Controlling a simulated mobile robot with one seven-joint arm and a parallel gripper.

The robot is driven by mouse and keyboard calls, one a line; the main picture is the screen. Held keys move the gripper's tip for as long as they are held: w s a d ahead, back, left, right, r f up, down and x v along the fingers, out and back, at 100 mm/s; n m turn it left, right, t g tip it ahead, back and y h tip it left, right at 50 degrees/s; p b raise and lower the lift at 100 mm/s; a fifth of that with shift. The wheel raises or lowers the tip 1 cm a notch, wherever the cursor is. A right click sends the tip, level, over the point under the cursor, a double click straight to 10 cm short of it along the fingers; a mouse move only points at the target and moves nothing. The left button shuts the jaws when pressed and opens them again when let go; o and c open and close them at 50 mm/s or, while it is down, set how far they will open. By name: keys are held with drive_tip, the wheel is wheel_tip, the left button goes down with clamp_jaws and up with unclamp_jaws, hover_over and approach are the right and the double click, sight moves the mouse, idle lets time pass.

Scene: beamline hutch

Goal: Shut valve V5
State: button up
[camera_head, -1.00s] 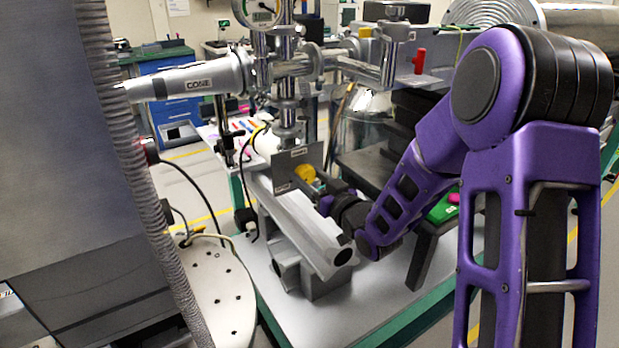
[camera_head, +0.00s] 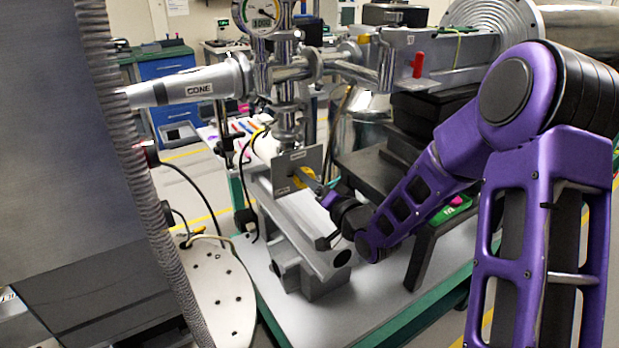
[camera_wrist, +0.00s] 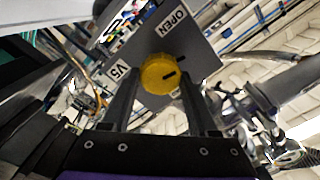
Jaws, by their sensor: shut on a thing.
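The V5 valve has a yellow knob (camera_head: 306,174) on a small upright grey plate (camera_head: 289,159) above the grey rail. In the wrist view the knob (camera_wrist: 158,77) fills the gap between the fingers. It bears a short dark line pointing right and slightly up, toward a dark mark on the plate. An "OPEN" label (camera_wrist: 172,22) is above the knob and a "V5" label (camera_wrist: 113,72) is to its left. My gripper (camera_wrist: 160,84) is shut on the knob, one finger on each side. The head view shows my gripper (camera_head: 314,184) reaching it from the lower right.
The grey rail (camera_head: 300,228) runs below the plate on the bench (camera_head: 385,305). Metal pipework (camera_head: 287,75) rises behind it, with a red handle (camera_head: 418,64) at right. A dark stand (camera_head: 430,240) is close to my forearm. A ribbed hose (camera_head: 150,215) hangs at left.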

drive_tip(key=shift+f+m+p, duration=0.1)
drive_tip(key=shift+m+p, duration=3.2)
drive_tip(key=shift+m, duration=4.3)
drive_tip(key=o, duration=1.4)
drive_tip(key=shift+c, duration=0.2)
drive_tip(key=shift+s+f, duration=0.1)
